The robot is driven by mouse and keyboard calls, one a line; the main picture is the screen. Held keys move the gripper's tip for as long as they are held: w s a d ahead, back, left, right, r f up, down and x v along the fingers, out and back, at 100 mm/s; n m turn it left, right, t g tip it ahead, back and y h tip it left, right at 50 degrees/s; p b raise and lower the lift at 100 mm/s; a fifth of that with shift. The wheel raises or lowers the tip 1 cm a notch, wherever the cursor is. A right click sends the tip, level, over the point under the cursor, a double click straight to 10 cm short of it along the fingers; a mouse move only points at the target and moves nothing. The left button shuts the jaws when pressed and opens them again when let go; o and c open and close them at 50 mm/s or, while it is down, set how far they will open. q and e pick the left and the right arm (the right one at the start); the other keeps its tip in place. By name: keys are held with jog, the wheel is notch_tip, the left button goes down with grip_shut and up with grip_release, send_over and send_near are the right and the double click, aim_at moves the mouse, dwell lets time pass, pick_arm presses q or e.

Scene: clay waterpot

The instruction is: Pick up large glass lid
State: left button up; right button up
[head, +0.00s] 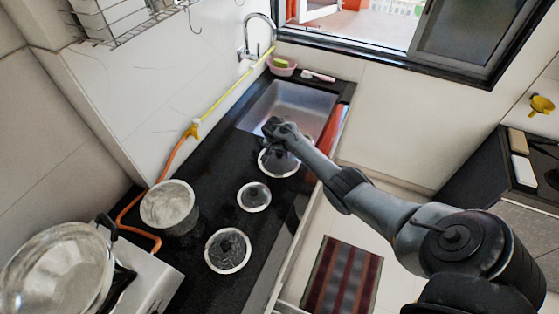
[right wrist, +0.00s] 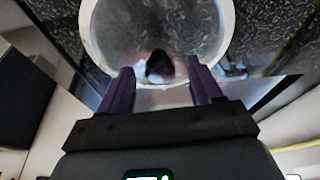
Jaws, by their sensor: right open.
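A round glass lid (head: 277,166) with a pale rim lies on the black counter beside the sink, the farthest of three lids in the head view. My right gripper (head: 281,148) is over it, partly hiding it. In the right wrist view the lid (right wrist: 160,28) fills the top middle, with its dark knob near the rim's lower edge as seen. The open fingers of my right gripper (right wrist: 160,80) point toward the lid, one on each side of the knob; I cannot tell whether they touch it. My left gripper is not in view.
A smaller lid (head: 254,196) and another lid (head: 228,252) lie nearer on the counter (head: 205,180). A metal pot (head: 168,207) stands left, by an orange hose (head: 172,163). A large pan (head: 60,272) is at lower left. The sink (head: 300,98) lies beyond.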

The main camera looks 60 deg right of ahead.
jog(key=shift+r, duration=0.1)
grip_shut()
dwell(0.4)
